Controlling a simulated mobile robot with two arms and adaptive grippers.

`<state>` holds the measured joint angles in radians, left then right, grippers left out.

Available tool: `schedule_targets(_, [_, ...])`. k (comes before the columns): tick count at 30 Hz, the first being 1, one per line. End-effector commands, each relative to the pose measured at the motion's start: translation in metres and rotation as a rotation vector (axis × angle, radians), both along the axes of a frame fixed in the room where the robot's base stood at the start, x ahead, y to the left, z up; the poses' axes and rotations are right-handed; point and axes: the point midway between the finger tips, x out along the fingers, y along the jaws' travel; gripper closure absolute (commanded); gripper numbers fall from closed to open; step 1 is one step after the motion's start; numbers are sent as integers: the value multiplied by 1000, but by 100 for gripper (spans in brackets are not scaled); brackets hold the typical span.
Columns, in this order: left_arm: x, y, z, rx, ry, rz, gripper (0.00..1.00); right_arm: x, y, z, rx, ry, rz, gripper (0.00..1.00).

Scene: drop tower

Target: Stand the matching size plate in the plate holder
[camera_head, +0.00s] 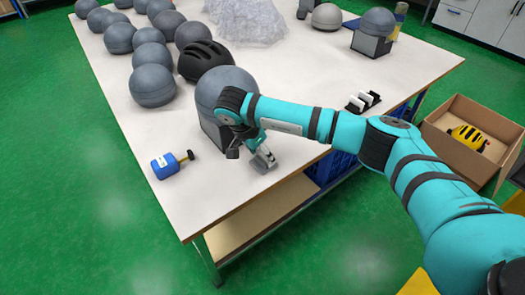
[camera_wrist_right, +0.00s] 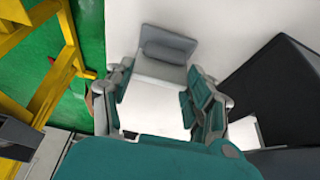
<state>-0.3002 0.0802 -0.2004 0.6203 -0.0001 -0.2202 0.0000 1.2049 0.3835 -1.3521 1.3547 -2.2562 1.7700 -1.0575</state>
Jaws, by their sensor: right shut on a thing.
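My right gripper (camera_head: 262,153) is over the near edge of the white table (camera_head: 230,192), beside a grey dome on a dark block. It is shut on a small grey plate-like piece (camera_head: 265,162). In the right wrist view this piece (camera_wrist_right: 160,72) shows between the teal fingers of the gripper (camera_wrist_right: 163,98), with a darker grey rounded bar on it. A small black rack with white upright pieces (camera_head: 363,101), possibly the plate holder, stands near the table's right edge. Its slots are too small to read. My left gripper is not in view.
The grey dome (camera_head: 226,86) on its dark block (camera_wrist_right: 272,90) is close to my gripper. A blue tool (camera_head: 165,167) lies to the left. Several grey domes and a black helmet (camera_head: 205,61) stand farther back. A cardboard box (camera_head: 450,140) holds a yellow helmet.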

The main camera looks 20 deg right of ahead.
Motion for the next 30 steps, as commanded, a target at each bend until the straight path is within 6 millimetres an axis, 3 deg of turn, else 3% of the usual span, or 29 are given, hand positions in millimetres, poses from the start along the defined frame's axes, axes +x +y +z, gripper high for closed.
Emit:
schedule_targets(10, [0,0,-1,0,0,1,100,0,0,-1,0,0,0,65])
schedule_targets(11, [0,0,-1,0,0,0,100,0,0,-1,0,0,0,42])
schedule_targets(17, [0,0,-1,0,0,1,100,0,0,-1,0,0,0,18])
schedule_targets(26, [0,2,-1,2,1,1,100,0,1,1,0,-1,0,18])
schedule_targets(30, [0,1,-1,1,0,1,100,-1,6,15,2,-4,3,18])
